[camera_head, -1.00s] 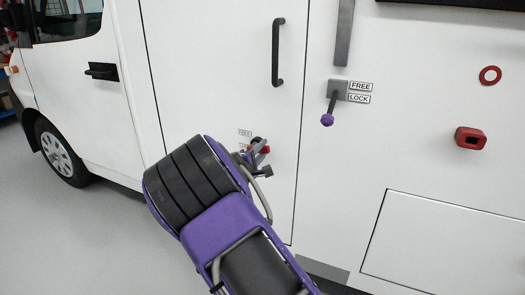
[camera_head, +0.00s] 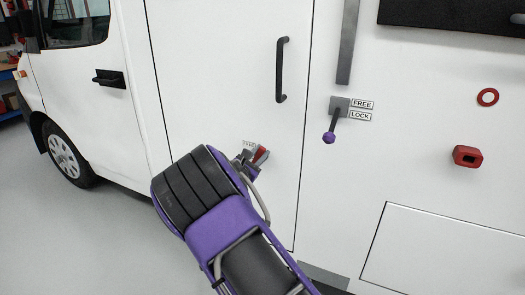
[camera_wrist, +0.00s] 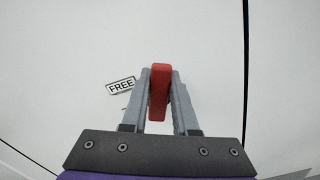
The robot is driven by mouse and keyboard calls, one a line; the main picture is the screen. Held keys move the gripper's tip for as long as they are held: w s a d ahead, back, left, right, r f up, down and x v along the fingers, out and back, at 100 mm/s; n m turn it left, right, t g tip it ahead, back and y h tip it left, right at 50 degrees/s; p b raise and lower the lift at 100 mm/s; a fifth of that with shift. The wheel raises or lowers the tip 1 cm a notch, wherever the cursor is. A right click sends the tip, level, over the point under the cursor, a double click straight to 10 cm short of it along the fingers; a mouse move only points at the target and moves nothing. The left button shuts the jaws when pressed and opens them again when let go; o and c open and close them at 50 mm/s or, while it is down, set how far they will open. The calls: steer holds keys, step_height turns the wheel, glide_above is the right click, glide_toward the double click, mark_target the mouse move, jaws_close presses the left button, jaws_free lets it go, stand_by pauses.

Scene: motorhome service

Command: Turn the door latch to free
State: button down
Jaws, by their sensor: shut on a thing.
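The door latch is a small red handle (camera_head: 260,154) low on the white door, partly hidden by my gripper. In the wrist view the red handle (camera_wrist: 158,95) stands between the two grey fingers, close to upright in the picture. My gripper (camera_wrist: 161,80) is shut on it, with a finger against each side. In the head view my gripper (camera_head: 258,156) reaches it from the lower left. A FREE label (camera_wrist: 120,86) is left of the handle in the wrist view. The latch's pivot and the label below FREE are hidden or unclear.
A black door handle (camera_head: 281,70) is above the latch. To the right, a second lever with a purple knob (camera_head: 328,138) hangs beside its own FREE and LOCK labels. A red socket (camera_head: 467,156) and a red ring (camera_head: 487,97) are farther right.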

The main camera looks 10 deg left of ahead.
steer(key=n, duration=0.1)
steer(key=n+p, duration=0.1)
steer(key=shift+w+a+r+n, duration=0.15)
steer(key=shift+a+r+n, duration=0.15)
steer(key=shift+a, duration=0.1)
steer(key=shift+w+a+f+n+p, duration=0.1)
steer(key=shift+a+n+p, duration=0.2)
steer(key=shift+n+p, duration=0.7)
steer(key=shift+n, duration=0.3)
steer(key=c, duration=0.7)
jaws_free()
steer(key=shift+a, duration=0.1)
steer(key=v, duration=1.7)
steer(key=shift+s, duration=0.2)
